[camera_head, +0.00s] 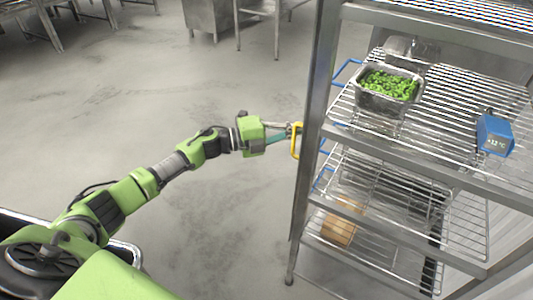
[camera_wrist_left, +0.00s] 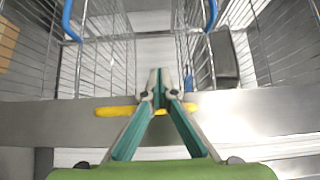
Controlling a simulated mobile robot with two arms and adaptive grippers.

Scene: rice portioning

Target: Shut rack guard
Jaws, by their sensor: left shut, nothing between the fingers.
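The metal rack (camera_head: 315,120) stands on the right in the head view. A yellow handle (camera_head: 296,142) sticks out on the left side of its near upright. I cannot tell which bar is the guard, or whether the handle belongs to it. My left gripper (camera_head: 295,127) is at the yellow handle, with its fingers pointing at the rack. In the left wrist view the closed fingertips (camera_wrist_left: 159,82) lie across the handle (camera_wrist_left: 115,111), whose middle they hide. I cannot tell if they touch it. Nothing shows between them. My right gripper is out of view.
A metal pan with green peas (camera_head: 388,86) and a blue thermometer box (camera_head: 494,135) stand on the upper shelf. A brown box (camera_head: 339,229) is lower down. Blue loops (camera_head: 347,71) stick out at the shelf's left side. The floor left of the rack is clear.

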